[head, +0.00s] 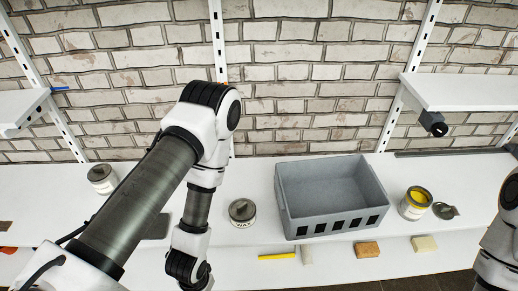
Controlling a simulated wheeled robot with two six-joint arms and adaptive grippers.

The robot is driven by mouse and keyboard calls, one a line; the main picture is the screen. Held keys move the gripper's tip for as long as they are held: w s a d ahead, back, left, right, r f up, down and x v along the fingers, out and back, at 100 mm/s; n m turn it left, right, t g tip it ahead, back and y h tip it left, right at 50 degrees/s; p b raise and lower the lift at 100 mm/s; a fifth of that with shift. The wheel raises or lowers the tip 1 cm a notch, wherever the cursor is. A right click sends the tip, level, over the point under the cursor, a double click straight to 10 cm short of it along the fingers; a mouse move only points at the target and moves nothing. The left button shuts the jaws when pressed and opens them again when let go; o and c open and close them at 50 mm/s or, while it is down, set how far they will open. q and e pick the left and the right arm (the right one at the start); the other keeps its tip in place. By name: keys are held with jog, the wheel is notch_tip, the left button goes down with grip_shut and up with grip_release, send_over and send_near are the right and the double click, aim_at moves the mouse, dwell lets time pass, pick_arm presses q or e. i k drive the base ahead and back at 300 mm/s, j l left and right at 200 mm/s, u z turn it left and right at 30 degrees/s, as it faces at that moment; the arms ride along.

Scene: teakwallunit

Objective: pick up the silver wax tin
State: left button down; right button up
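The silver wax tin (242,213) stands upright on the white worktop, left of the grey crate. Its lid looks grey and its pale side carries the letters WAX. My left arm reaches in from the left and its wrist bends down to the bottom edge, to the left of the tin and apart from it in the picture. My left gripper is below the frame and not seen. Only part of my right arm shows at the right edge; its gripper is not seen.
An empty grey crate (290,215) stands right of the tin. An open yellow paint can (414,204) and a loose lid (446,211) are farther right. Another tin (102,178) stands at the left. A yellow strip (276,256), a brown block (367,249) and a cream block (424,244) lie along the front.

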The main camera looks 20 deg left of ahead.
aim_at(241, 224)
jog(key=u, duration=0.85)
